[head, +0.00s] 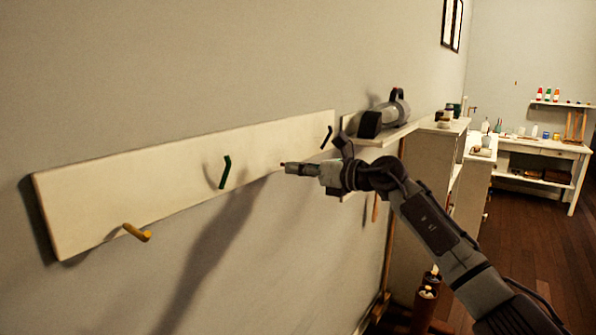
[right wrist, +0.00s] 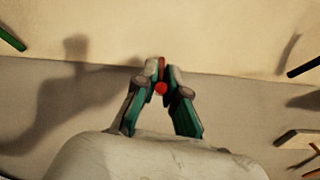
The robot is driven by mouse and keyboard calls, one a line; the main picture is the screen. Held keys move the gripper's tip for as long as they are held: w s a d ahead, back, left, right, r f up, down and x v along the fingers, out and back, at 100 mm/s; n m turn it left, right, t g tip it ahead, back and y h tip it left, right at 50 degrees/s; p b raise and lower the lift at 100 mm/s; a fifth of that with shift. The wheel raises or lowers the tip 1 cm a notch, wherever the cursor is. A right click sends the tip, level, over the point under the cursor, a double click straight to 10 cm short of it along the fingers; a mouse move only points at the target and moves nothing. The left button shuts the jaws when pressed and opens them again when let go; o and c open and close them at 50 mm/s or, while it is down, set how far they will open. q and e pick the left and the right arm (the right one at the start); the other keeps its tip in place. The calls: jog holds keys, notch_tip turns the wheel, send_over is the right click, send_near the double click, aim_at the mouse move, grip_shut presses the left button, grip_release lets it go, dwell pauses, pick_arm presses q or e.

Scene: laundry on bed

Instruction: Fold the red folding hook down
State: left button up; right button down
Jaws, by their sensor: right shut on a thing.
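The red folding hook (right wrist: 161,87) is between my right fingertips in the right wrist view, near the lower edge of the pale board (right wrist: 225,35). Its rounded red end faces the camera, and a short red length shows above it. In the head view my right gripper (head: 288,165) reaches to the board (head: 100,190) from the right, shut on the hook. Only a tiny reddish spot shows there, and the fingers hide most of the hook. My left gripper is not in view.
On the same board, a yellow hook (head: 137,232) sticks outward, a green hook (head: 225,172) stands upright, and a dark hook (head: 327,137) is just right of the gripper. A shelf (head: 385,137) with a grey appliance (head: 384,114) stands close behind my right arm.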

jog(key=c, duration=1.2)
grip_release()
jog(key=shift+c, duration=0.2)
jog(key=v, duration=1.2)
jog(key=shift+w, duration=0.1)
